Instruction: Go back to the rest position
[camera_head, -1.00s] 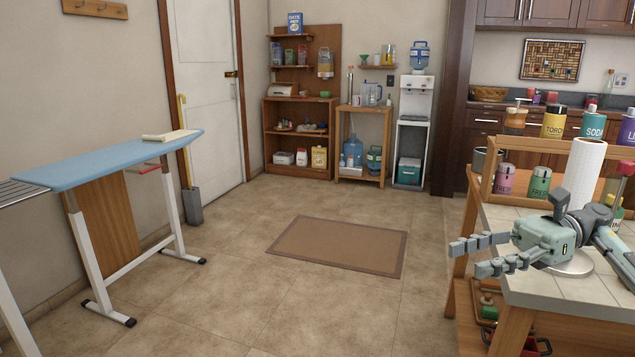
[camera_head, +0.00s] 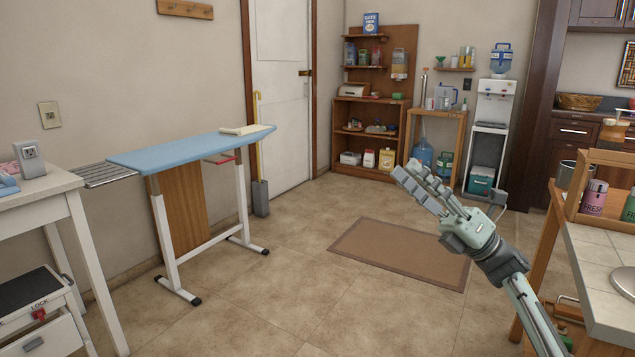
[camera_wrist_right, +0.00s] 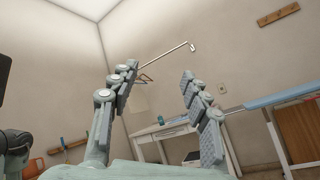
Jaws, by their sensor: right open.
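My right gripper (camera_head: 425,188) is raised over the floor in the middle right of the head view. Its fingers point up and to the left, in front of the brown mat. In the right wrist view its two fingers (camera_wrist_right: 160,95) stand apart with nothing between them. My left gripper is not visible in the head view.
A blue ironing board (camera_head: 190,150) stands at the left beside a white table (camera_head: 40,190). A tiled wooden counter (camera_head: 600,265) is at the right. A brown mat (camera_head: 370,255) lies on open floor. Shelves and a water dispenser (camera_head: 490,125) stand at the back wall.

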